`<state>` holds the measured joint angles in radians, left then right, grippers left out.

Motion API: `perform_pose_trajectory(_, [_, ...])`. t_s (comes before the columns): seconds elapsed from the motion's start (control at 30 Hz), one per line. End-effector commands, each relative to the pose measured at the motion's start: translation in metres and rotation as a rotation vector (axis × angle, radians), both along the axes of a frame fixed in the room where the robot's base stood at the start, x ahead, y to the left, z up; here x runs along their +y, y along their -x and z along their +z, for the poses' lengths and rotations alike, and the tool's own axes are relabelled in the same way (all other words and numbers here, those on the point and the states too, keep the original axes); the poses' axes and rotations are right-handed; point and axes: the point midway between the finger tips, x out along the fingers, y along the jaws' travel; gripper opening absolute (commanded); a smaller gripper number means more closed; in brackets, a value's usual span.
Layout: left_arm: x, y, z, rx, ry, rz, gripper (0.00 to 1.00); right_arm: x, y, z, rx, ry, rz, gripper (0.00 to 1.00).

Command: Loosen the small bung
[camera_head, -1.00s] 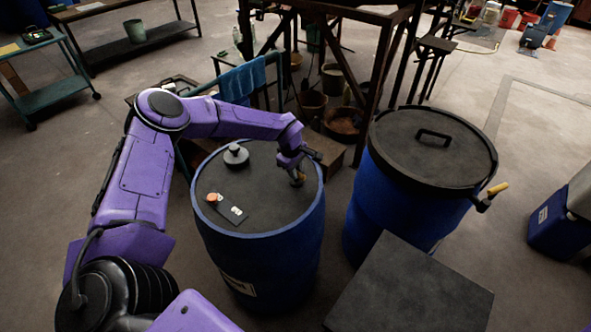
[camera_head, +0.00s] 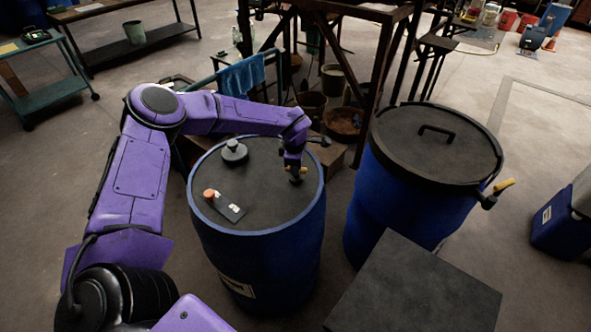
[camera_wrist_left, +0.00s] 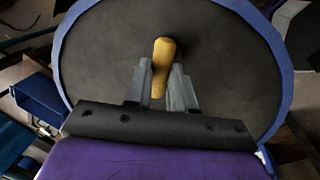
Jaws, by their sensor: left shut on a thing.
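The small bung, or its handle, shows as a yellow-tan piece (camera_wrist_left: 164,62) between my fingers in the left wrist view. It sits at the right side of the top of a blue drum (camera_head: 258,205). My left gripper (camera_head: 295,172) reaches down to the drum top and is shut on this yellow piece; the same gripper (camera_wrist_left: 166,85) fills the middle of the left wrist view. The lower part of the bung is hidden by the fingers. A larger grey-black bung (camera_head: 234,150) stands at the far left of the same drum top. My right gripper is not in view.
A dark tag with an orange-capped item (camera_head: 210,194) lies at the drum top's left. A second blue drum with a handled black lid (camera_head: 435,145) and a yellow-ended clamp lever (camera_head: 504,185) stands right. A dark square-topped surface (camera_head: 415,290) is in front.

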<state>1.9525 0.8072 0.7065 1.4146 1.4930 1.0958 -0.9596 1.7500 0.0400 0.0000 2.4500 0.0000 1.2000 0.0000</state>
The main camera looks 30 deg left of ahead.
Motion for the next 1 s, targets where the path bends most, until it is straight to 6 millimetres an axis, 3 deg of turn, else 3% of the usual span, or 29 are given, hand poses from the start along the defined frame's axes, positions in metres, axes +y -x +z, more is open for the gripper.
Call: perform_pose_trajectory(1.0, [-0.003, -0.003, -0.002, 0.001, 0.001, 0.911, 0.0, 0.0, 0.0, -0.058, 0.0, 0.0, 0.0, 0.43])
